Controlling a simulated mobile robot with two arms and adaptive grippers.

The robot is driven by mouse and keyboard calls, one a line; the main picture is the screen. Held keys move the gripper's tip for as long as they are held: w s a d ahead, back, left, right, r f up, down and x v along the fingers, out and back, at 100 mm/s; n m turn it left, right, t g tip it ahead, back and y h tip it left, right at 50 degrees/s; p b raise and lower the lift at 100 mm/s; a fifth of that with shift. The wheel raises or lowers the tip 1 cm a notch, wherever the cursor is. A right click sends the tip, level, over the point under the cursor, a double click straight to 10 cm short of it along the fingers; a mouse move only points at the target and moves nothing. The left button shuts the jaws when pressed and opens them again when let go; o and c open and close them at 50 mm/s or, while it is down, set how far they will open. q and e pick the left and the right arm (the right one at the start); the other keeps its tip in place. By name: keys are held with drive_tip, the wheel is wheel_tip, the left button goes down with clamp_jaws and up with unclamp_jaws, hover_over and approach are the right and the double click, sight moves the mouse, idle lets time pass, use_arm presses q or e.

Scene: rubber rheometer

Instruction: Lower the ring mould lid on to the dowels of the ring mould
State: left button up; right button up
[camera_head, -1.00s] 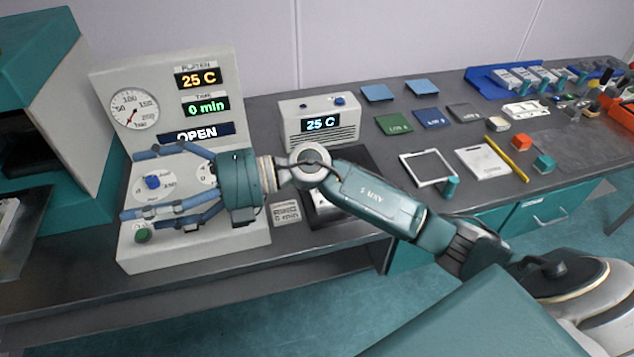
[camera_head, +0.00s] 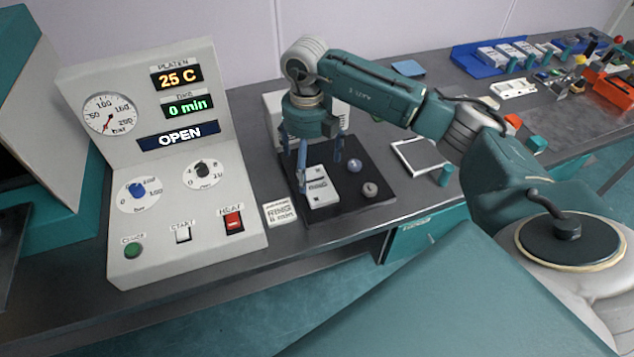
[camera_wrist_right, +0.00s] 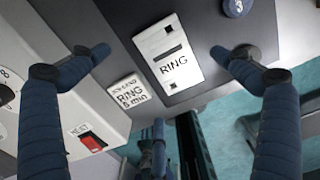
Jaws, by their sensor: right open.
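A white block marked RING (camera_head: 322,199) sits on a dark mat (camera_head: 350,208) beside the press console. It also shows in the right wrist view (camera_wrist_right: 174,66), with a dark slot across its top. I cannot tell the ring mould from its lid here, and no dowels can be made out. My right gripper (camera_head: 320,167) points down above the block, its blue fingers spread and empty. In the right wrist view the gripper (camera_wrist_right: 160,60) has its fingertips on either side of the block, with a third finger below. My left gripper is not in view.
The console (camera_head: 190,235) with dials and an OPEN display stands left. A small RING label plate (camera_head: 280,212) lies between console and mat. A blue knob-like piece (camera_head: 355,165) and a grey one (camera_head: 370,189) are on the mat. A white-edged frame (camera_head: 419,157) lies right.

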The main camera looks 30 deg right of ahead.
sight(310, 183)
drive_tip(key=shift+f, duration=0.3)
drive_tip(key=shift+f+p, duration=0.4)
drive_tip(key=shift+p, duration=0.05)
wheel_tip(310, 183, down, 4)
drive_tip(key=shift+s+d+r+p, duration=0.15)
drive_tip(key=shift+r+p, duration=0.1)
drive_tip(key=shift+p, duration=0.6)
drive_tip(key=shift+f, duration=0.45)
drive_tip(key=c, duration=1.4)
drive_tip(key=shift+c, duration=0.4)
drive_tip(key=shift+r, duration=0.15)
